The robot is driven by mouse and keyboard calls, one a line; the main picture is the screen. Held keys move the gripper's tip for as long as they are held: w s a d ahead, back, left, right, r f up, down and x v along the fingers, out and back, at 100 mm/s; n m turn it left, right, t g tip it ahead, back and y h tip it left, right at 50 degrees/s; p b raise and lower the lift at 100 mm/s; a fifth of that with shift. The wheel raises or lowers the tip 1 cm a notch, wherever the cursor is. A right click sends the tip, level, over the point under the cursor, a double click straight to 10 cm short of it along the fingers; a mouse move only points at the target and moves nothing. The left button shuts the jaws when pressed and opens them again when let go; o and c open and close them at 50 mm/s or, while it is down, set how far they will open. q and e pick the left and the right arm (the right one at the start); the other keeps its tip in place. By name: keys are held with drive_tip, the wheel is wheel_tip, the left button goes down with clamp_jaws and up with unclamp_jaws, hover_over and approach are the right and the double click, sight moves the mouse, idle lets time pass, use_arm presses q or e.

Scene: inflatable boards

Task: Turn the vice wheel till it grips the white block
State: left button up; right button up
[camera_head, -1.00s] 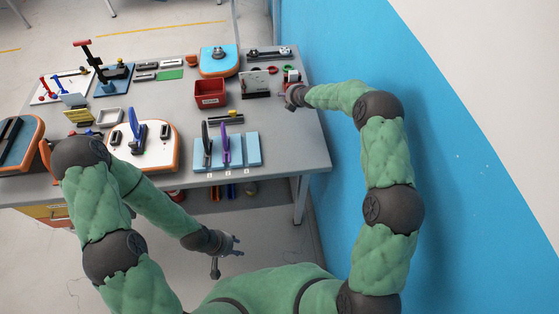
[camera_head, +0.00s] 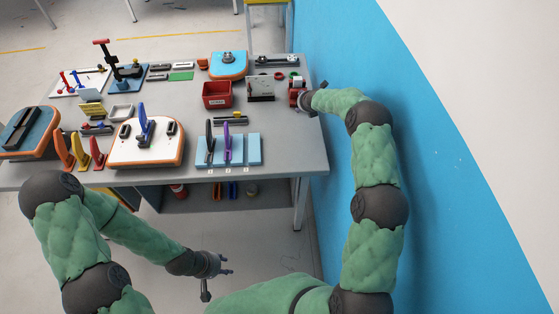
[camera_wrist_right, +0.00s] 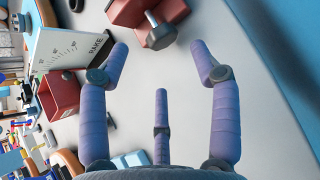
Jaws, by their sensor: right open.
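The vice is red and stands at the right end of the table in the head view (camera_head: 296,91). A small pale patch shows at its top, perhaps the white block; I cannot tell whether the jaws touch it. In the right wrist view the red vice body (camera_wrist_right: 128,11) is at the top, with a grey dumbbell-shaped part (camera_wrist_right: 158,33), perhaps its wheel or handle, in front. My right gripper (camera_wrist_right: 160,65) is open and empty, its fingers pointing towards the vice but apart from it. My left gripper (camera_head: 226,264) is open and empty, low in front of the table.
A red bin (camera_head: 217,101) and a white-faced panel (camera_head: 261,83) stand left of the vice. Several fixtures fill the table (camera_head: 185,95) further left. A blue wall (camera_head: 340,55) rises close on the right. Bare tabletop lies in front of the vice.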

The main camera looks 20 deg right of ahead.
drive_tip(key=x, duration=0.3)
drive_tip(key=shift+x, duration=2.15)
drive_tip(key=shift+f, duration=0.15)
drive_tip(key=shift+a+h, duration=0.1)
drive_tip(key=shift+h, duration=0.3)
